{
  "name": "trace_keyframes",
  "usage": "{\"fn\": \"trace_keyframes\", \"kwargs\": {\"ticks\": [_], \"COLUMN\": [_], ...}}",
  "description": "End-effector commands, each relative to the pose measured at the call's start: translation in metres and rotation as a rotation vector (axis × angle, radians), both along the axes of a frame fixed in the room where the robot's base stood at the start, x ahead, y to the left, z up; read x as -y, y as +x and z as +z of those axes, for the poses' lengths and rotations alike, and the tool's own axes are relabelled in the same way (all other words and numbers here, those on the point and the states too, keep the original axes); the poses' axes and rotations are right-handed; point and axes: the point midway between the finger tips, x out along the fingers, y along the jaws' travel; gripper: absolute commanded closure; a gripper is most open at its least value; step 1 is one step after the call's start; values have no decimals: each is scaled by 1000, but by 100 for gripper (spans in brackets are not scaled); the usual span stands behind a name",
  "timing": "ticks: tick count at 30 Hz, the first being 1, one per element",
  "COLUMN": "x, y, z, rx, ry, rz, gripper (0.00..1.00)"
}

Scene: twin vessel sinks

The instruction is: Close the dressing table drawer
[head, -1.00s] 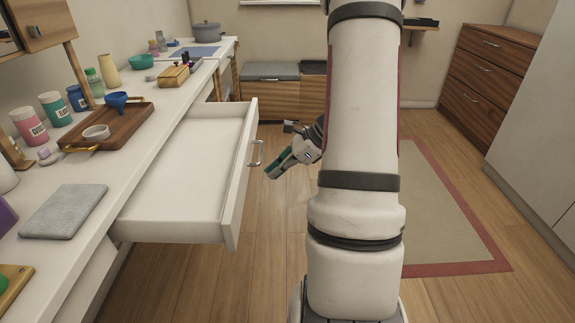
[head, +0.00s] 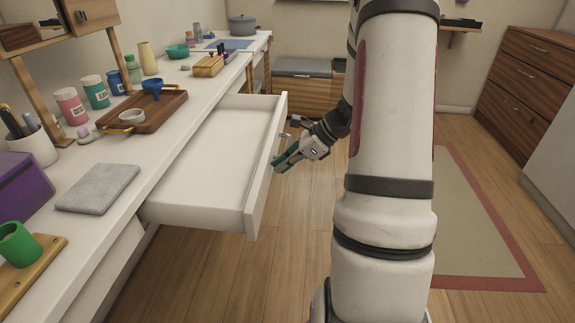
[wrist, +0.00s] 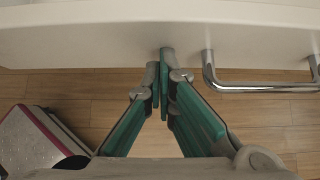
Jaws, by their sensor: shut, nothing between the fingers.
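The white dressing table drawer (head: 215,165) is pulled well out and looks empty inside. Its front panel (head: 262,190) faces right and carries a metal handle (head: 287,136), partly hidden by my gripper in the head view. My gripper (head: 277,167) is shut and empty, with its green fingers close to the outside of the front panel. In the wrist view, the fingertips (wrist: 164,72) are at the panel (wrist: 110,35), to the left of the chrome handle (wrist: 262,88) and not around it. I cannot tell whether they touch the panel.
The white tabletop (head: 165,135) holds a wooden tray (head: 150,115), a grey folded cloth (head: 98,187), a purple box (head: 22,185) and several jars. A grey-topped bench (head: 308,68) stands behind.

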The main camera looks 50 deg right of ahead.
Motion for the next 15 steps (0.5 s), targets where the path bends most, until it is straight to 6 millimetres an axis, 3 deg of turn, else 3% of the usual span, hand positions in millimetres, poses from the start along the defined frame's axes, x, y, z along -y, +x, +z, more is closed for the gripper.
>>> {"fn": "trace_keyframes", "kwargs": {"ticks": [5,15], "x": [-27,-94], "y": [31,117], "z": [1,1], "rx": [1,2], "ry": [3,2], "rz": [10,9], "gripper": [100,100]}}
